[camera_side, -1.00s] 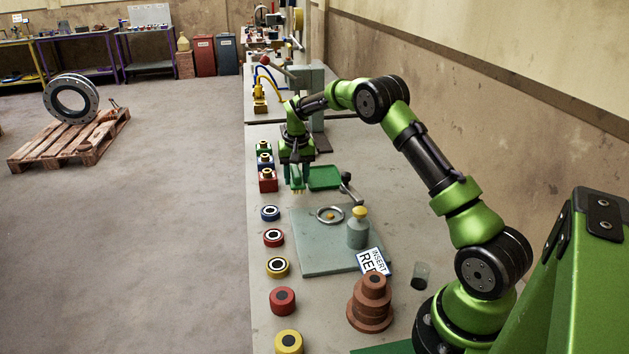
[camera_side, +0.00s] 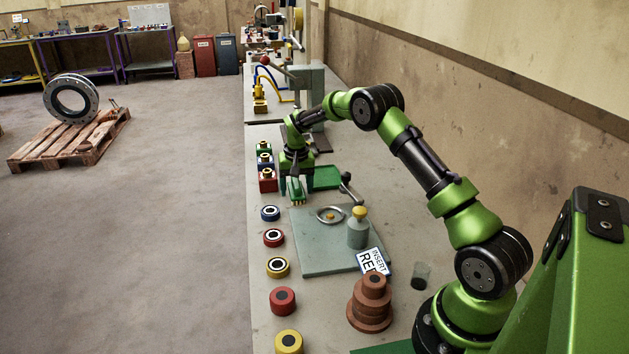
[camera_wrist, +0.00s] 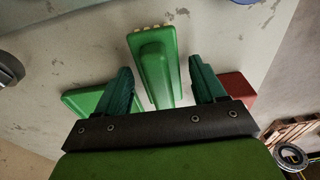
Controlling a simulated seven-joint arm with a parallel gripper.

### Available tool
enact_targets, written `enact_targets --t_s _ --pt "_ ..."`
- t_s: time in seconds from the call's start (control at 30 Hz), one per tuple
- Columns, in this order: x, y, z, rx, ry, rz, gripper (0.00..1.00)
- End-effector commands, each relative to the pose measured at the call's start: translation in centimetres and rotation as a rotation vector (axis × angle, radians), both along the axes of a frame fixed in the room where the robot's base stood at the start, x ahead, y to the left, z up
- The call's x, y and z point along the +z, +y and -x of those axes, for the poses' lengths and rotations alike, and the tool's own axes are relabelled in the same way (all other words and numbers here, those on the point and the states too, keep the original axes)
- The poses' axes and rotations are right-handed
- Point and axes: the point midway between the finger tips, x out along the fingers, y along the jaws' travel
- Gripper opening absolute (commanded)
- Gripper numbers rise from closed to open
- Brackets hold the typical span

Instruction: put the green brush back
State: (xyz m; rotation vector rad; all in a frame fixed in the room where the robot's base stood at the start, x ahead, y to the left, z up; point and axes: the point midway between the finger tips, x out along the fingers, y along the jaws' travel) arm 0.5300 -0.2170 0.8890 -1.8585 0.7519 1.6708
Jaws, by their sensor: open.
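The green brush (camera_wrist: 157,65) lies between my gripper's two dark green fingers in the wrist view, with pale bristles at its far end. Gaps show between the brush and the fingers, so my gripper (camera_wrist: 161,66) is open around it. In the side view, the brush (camera_side: 297,189) is under my gripper (camera_side: 297,180), low over the bench, left of the green tray (camera_side: 327,177) and beside the grey plate's far left corner. The tray also shows in the wrist view (camera_wrist: 88,101), partly hidden by a finger. I cannot tell whether the brush touches the bench.
Red, blue and green blocks with rings (camera_side: 267,180) stand close to the left of my gripper. Several round coloured pieces line the bench's left edge. The grey plate (camera_side: 315,258) carries a metal ring and a grey, yellow-topped weight (camera_side: 358,230). A brown stepped stack (camera_side: 371,308) stands nearer.

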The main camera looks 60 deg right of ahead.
Motion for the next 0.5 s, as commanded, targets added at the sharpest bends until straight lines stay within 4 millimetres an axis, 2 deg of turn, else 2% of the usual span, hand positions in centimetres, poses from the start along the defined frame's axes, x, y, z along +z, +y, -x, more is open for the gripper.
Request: enact_targets --t_s 0.17,0.27,0.5 --pt "0.5 0.0 0.0 0.000 -0.002 0.001 0.69" --pt "1.7 0.0 0.0 0.001 -0.003 0.001 0.69" --pt "6.8 0.4 0.4 0.001 -0.005 0.002 0.69"
